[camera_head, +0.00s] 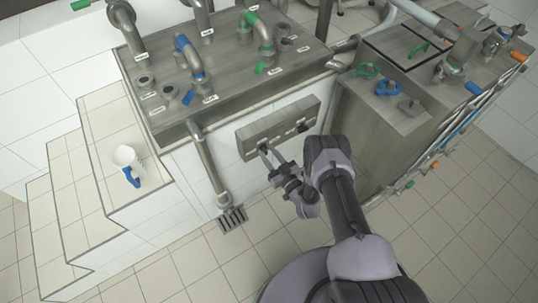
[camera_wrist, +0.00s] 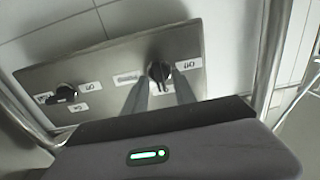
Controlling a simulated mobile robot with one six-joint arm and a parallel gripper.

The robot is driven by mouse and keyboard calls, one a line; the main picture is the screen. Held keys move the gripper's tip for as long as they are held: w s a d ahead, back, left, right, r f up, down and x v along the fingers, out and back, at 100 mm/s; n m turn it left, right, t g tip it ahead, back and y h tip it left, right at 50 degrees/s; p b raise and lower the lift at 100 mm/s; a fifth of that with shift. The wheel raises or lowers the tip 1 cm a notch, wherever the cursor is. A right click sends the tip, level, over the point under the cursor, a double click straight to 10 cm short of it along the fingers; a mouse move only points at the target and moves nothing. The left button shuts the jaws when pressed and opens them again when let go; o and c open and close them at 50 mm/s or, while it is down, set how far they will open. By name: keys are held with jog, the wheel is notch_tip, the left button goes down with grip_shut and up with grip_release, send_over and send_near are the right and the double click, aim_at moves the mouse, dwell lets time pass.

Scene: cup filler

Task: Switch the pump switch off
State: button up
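A grey metal switch panel (camera_head: 255,134) is fixed to the side of the machine. In the wrist view the panel (camera_wrist: 110,62) carries two black rotary knobs, a left knob (camera_wrist: 65,92) and a right knob (camera_wrist: 159,72). White labels surround them, and an "Off" label (camera_wrist: 188,65) is beside the right knob. The label between the knobs is too blurred to read surely. My gripper (camera_wrist: 162,82) is open, with its two fingers on either side of the right knob. Whether they touch it is unclear. In the head view my gripper (camera_head: 268,150) is at the panel's left end.
A metal pipe (camera_head: 208,165) runs down left of the panel to a floor drain (camera_head: 232,219). Valves with blue and green handles sit above. The tiled floor in front is clear.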

grip_shut()
jog(key=shift+n, duration=0.3)
jog(key=n+p, duration=0.1)
jog(key=n, duration=0.2)
jog(key=shift+s+n+p, duration=0.1)
jog(key=shift+n+p, duration=0.2)
jog(key=shift+p, duration=0.05)
jog(key=n+p, duration=0.1)
jog(key=n, duration=0.3)
jog(key=shift+a+n, duration=0.1)
jog(key=shift+n, duration=0.2)
jog(key=n+p, duration=0.1)
jog(key=n, duration=0.3)
jog(key=shift+s+f, duration=0.1)
jog(key=shift+f, duration=0.05)
jog(key=shift+a+f+n+p, duration=0.15)
jog(key=shift+n+p, duration=0.3)
jog(key=shift+n, duration=2.05)
